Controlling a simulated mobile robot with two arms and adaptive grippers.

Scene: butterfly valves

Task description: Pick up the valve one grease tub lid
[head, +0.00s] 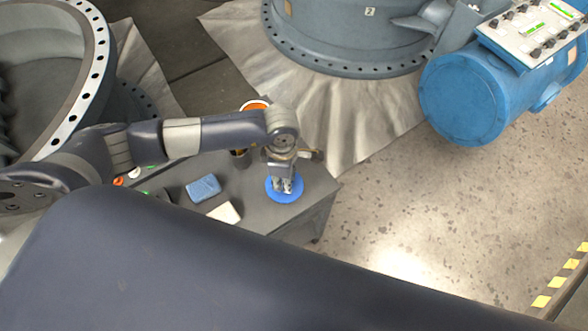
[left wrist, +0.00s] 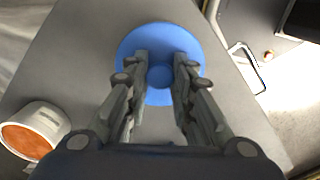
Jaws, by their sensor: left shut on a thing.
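A blue round lid (head: 284,196) with a central knob lies at or just above the right part of the grey table; I cannot tell whether it touches the top. My left gripper (head: 286,186) points down over it. In the left wrist view the fingers (left wrist: 160,72) are shut on the knob of the blue lid (left wrist: 158,36). An open white tub with orange contents (left wrist: 34,132) stands beside it. In the head view the tub (head: 255,104) is partly hidden behind my left arm. My right gripper is not in view.
On the grey table (head: 315,187) lie a blue sponge-like block (head: 203,188) and a white piece (head: 224,212). A dark cup-like thing (head: 240,158) stands near my arm. Behind are the valve marked 2 (head: 345,35) and a blue cylinder (head: 465,95).

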